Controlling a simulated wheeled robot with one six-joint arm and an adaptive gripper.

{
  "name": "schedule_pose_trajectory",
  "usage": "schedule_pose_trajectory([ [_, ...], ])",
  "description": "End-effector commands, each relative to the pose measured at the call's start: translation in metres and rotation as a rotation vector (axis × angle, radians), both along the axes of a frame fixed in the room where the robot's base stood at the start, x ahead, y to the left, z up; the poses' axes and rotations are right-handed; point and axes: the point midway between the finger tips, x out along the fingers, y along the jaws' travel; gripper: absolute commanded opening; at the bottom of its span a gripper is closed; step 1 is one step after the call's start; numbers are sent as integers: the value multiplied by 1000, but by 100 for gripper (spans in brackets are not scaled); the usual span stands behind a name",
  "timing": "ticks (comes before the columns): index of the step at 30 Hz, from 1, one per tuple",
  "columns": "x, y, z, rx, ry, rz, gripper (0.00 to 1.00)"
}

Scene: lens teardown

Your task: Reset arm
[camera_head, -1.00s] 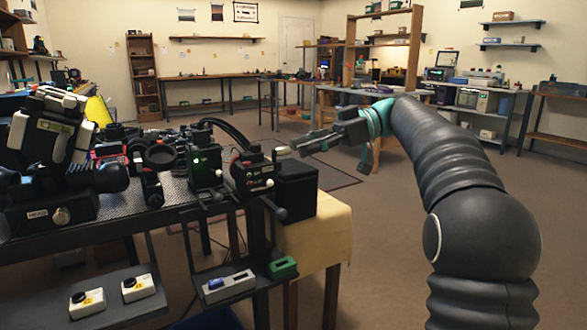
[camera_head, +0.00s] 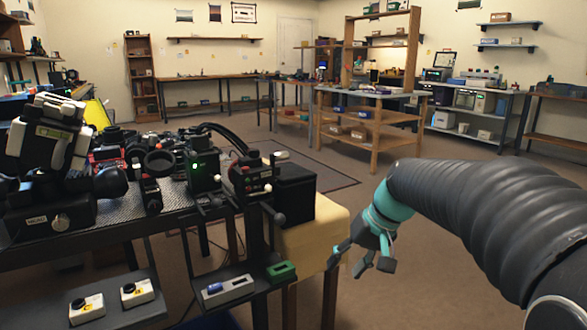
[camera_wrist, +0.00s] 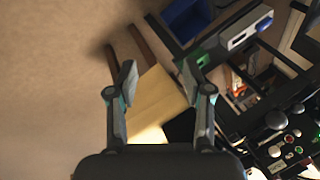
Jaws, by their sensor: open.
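My dark ribbed arm with a teal wrist band reaches in from the right edge.
The bench (camera_head: 100,232) holds black devices and a lens ring (camera_head: 158,163). A lower shelf carries a grey block (camera_head: 228,289) and a green block (camera_head: 281,271). A wooden shelf unit (camera_head: 366,133) stands behind; the floor between is clear.

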Motion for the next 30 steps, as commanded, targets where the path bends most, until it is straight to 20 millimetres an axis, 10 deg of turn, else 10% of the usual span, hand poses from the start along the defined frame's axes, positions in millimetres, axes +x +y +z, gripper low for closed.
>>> schedule_pose_trajectory([
  [18, -192, -55, -25, -393, -197, -138, 51],
  [30, -216, -48, 3, -387, -315, -135, 51],
])
